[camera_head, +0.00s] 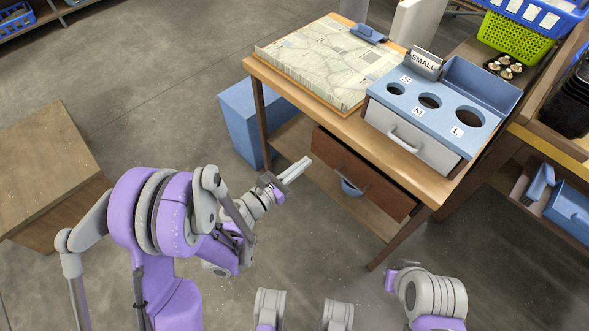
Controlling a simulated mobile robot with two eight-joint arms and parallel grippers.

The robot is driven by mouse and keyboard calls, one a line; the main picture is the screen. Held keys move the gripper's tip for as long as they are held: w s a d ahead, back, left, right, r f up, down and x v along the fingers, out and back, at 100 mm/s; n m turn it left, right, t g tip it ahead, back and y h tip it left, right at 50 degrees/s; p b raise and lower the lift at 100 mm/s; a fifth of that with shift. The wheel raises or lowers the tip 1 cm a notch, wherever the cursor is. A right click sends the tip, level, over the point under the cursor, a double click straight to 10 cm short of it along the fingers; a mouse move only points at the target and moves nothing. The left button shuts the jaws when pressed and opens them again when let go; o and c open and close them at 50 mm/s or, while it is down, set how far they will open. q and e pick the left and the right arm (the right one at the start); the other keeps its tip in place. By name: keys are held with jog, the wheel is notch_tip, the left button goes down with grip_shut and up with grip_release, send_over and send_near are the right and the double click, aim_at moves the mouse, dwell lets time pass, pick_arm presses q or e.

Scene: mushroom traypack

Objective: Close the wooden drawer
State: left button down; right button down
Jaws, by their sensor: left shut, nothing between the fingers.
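The wooden drawer (374,166) has a reddish-brown front and sits under the wooden table (268,73), at the right of the view. A small dark handle crosses its front. How far the drawer stands out from the table is hard to tell from above. My left gripper (305,163) is shut and empty. It points right, toward the drawer front, and appears just left of it with a small gap. My right arm shows only in part at the lower right; its gripper is not clearly visible.
A blue box (240,122) stands by the table's left leg. On top are a map-like board (325,60) and a blue sorter with holes (450,88). A wooden block (45,160) stands at left. Floor between is clear.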

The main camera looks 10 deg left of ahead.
aim_at(330, 142)
pick_arm(q)
jog(key=x, duration=0.8)
jog(key=shift+w+d, duration=0.15)
pick_arm(e)
jog(key=shift+f, duration=0.2)
pick_arm(q)
jog(key=x, duration=0.4)
jog(key=shift+w, duration=0.15)
jog(key=shift+r, duration=0.1)
pick_arm(e)
jog(key=shift+a, duration=0.15)
